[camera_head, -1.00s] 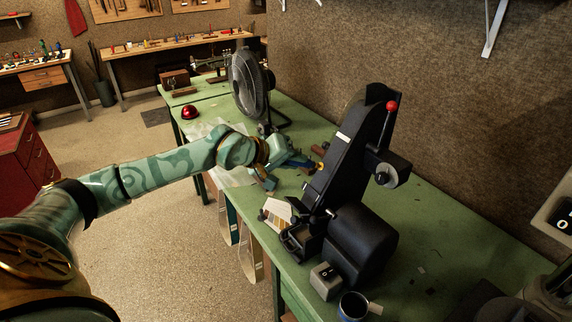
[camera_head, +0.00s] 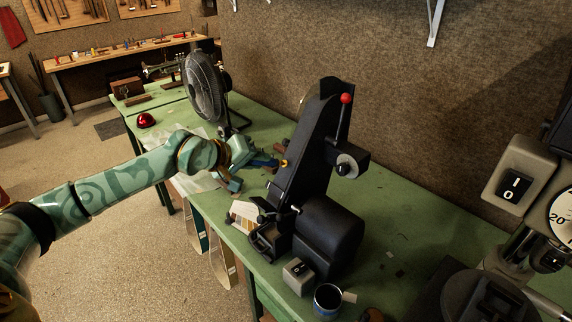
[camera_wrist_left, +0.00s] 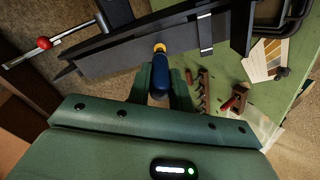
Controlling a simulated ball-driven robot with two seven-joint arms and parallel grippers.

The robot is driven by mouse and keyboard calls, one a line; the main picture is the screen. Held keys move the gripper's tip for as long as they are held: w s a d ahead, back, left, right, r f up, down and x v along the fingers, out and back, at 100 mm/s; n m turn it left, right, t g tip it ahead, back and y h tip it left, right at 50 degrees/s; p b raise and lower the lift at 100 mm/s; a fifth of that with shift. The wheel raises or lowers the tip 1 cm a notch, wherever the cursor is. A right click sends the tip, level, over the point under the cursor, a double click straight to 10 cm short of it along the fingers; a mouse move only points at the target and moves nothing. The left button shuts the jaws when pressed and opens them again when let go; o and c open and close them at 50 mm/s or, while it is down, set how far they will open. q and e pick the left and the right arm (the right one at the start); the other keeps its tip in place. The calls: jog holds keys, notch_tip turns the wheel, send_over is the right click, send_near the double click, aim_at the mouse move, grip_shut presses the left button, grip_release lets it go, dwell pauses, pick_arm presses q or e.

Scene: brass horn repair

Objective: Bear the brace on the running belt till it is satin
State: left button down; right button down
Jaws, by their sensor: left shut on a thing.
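The black belt grinder (camera_head: 305,160) stands tilted on the green bench, with a red-knobbed lever at its side. My left gripper (camera_head: 262,163) is shut on a dark blue, handle-like piece (camera_wrist_left: 159,82) with a brass-coloured end (camera_wrist_left: 159,48), which I take for the brace. In the head view the brass end (camera_head: 284,163) is at the grinder's left edge. In the left wrist view it overlaps the edge of the grinder's long dark face (camera_wrist_left: 120,50). I cannot tell whether it touches the belt or whether the belt runs. My right gripper is out of view.
A fan (camera_head: 205,88) and a red dome (camera_head: 146,120) stand farther back. A colour-striped card (camera_head: 243,215) lies by the grinder's foot. A switch box (camera_head: 298,275) and dark mug (camera_head: 328,300) are in front. A machine with a dial (camera_head: 525,190) is at the right.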

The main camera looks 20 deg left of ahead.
pick_arm(q)
jog(key=shift+b+x, duration=0.5)
jog(key=shift+x, duration=0.25)
jog(key=shift+b, duration=0.8)
dwell(1.9)
jog(key=v, duration=0.7)
dwell(0.5)
